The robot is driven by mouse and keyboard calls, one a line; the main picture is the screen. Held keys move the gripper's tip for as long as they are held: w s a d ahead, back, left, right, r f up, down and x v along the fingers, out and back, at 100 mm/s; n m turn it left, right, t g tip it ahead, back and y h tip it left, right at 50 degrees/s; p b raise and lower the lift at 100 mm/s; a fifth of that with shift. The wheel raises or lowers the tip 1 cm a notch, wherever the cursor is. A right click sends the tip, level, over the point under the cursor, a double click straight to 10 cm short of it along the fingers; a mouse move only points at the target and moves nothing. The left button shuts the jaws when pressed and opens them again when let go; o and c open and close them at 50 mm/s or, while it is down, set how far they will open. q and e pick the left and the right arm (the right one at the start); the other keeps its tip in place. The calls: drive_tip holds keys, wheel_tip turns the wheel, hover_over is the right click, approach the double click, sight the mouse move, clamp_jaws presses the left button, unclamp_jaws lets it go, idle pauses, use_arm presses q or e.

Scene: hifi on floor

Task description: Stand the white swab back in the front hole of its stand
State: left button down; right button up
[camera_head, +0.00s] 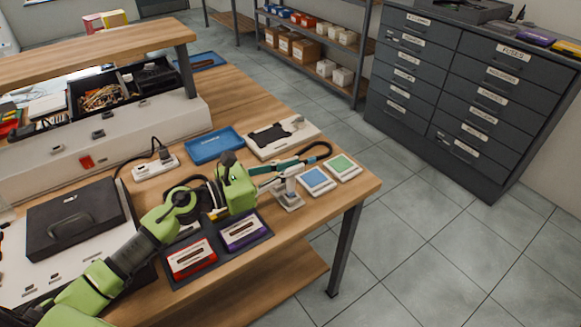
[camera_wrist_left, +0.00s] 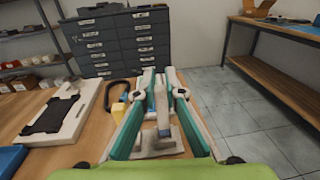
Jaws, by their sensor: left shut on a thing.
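My left gripper (camera_head: 284,169) comes in from the left over the front right of the wooden table. Its green and white fingers also show in the left wrist view (camera_wrist_left: 160,85), closing toward their tips. It is shut on a slim pale piece, which I take to be the white swab (camera_wrist_left: 161,104); fingers hide part of it. The small grey stand (camera_head: 289,201) is on the table just below the fingers. Its flat base shows between the fingers in the wrist view (camera_wrist_left: 158,148). I cannot make out its holes, or whether the swab is in one. My right gripper is not in view.
Blue (camera_head: 317,180) and green (camera_head: 343,166) pads lie right of the stand. A dark loop (camera_head: 318,149) is just behind. A dark tray with red (camera_head: 191,259) and purple (camera_head: 243,231) boxes lies in front left. The table's right edge is close.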

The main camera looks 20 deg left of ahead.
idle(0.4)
use_arm(q)
drive_tip(key=shift+f+b, duration=0.3)
drive_tip(key=shift+b, duration=0.1)
idle(0.5)
drive_tip(key=shift+f+b, duration=0.2)
drive_tip(key=shift+b, duration=0.1)
idle(0.7)
drive_tip(key=c, duration=2)
unclamp_jaws()
drive_tip(key=shift+d, duration=0.1)
drive_tip(key=shift+s, duration=0.1)
drive_tip(key=shift+f, duration=0.1)
